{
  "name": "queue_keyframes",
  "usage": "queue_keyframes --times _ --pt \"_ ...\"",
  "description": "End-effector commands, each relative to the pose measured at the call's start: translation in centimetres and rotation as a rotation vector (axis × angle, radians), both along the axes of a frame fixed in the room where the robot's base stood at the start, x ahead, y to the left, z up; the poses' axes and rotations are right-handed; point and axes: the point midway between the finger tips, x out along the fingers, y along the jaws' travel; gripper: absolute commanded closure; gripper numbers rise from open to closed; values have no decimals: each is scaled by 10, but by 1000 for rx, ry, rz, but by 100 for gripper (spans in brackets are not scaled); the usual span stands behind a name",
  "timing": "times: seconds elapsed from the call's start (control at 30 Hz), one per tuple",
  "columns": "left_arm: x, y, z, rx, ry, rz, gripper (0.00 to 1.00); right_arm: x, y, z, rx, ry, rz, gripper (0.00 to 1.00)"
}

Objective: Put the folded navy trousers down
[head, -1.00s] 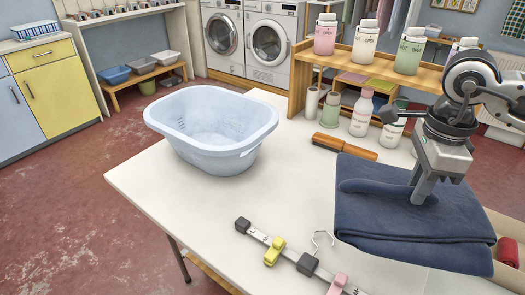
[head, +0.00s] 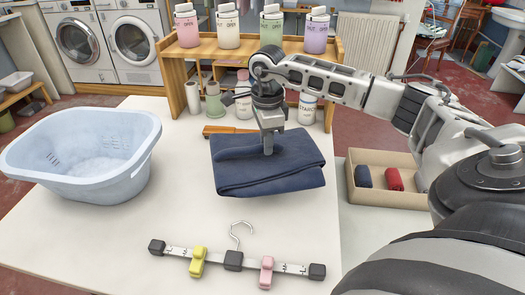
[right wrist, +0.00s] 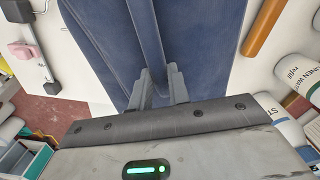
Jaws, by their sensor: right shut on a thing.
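The folded navy trousers (head: 245,178) lie flat as a thick bundle on the white table in the head view, near its right edge. My right gripper (head: 268,150) points down from above and is shut on a raised fold of the trousers' top layer. The right wrist view shows both fingertips (right wrist: 158,72) pinching a ridge of the navy cloth (right wrist: 105,30). The bundle's underside is hidden, so I cannot tell whether it bears fully on the table. My left gripper is not in view.
A pale blue basket (head: 85,180) stands left on the table (head: 190,215). A clip hanger (head: 233,261) lies in front of the trousers. A brush (head: 228,129), bottles and a wooden shelf (head: 180,70) stand behind. A box (head: 400,199) with rolled cloths is at the right.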

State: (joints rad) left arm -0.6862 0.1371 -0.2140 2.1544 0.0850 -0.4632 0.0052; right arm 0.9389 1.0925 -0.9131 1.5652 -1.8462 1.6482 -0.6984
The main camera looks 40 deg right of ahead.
Motion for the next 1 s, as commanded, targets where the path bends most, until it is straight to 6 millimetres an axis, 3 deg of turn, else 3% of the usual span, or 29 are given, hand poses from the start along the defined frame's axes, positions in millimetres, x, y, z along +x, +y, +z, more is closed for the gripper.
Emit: queue_keyframes --times 0.33,0.53,0.93,0.97,1.0 --pt "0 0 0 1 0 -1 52 20 -6 -24 0 -2 0 100" --pt "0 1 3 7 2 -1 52 20 -6 -51 0 -1 0 100" --pt "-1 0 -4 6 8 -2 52 20 -6 -58 -1 -3 0 100" --pt "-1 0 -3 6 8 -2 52 19 -6 -58 0 -1 0 74" --pt "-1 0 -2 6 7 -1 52 19 -6 -58 0 -1 0 63"
